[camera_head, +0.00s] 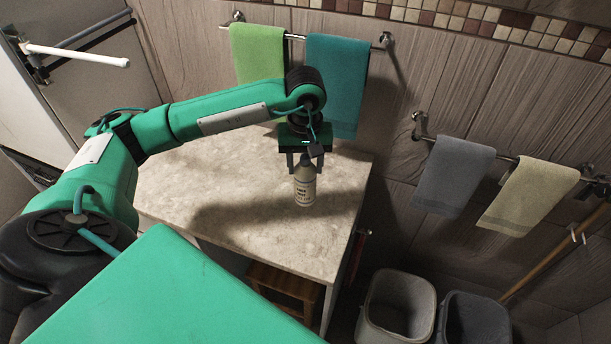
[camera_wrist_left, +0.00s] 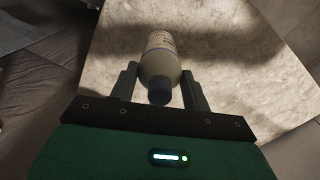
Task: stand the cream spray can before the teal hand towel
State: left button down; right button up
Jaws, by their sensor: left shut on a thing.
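The cream spray can (camera_head: 304,186) is upright over the stone counter, near its right side; it also shows in the wrist view (camera_wrist_left: 162,48) with its dark cap toward the camera. My left gripper (camera_head: 304,160) points down over the can and is shut on its upper part, one finger on each side. I cannot tell whether the can's base touches the counter. The teal hand towel (camera_head: 345,70) hangs on the back wall rail, behind the can. My arm hides part of its lower left. My right gripper is not in view.
The pale stone counter (camera_head: 180,185) is otherwise clear. A green towel (camera_head: 257,52) hangs left of the teal one. A grey towel (camera_head: 452,178) and a cream towel (camera_head: 530,195) hang on the right rail. Two bins (camera_head: 398,305) stand below right, and a wooden stool (camera_head: 285,285) below the counter.

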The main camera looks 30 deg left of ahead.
aim_at(306, 181)
pick_arm(q)
jog(key=shift+f, duration=0.75)
notch_tip(306, 181, down, 4)
jog(key=shift+p, duration=0.7)
jog(key=shift+f, duration=0.2)
jog(key=shift+f+b, duration=0.2)
jog(key=shift+b, duration=0.15)
jog(key=c, duration=0.7)
grip_release()
jog(key=shift+r, duration=0.1)
jog(key=shift+o, duration=0.2)
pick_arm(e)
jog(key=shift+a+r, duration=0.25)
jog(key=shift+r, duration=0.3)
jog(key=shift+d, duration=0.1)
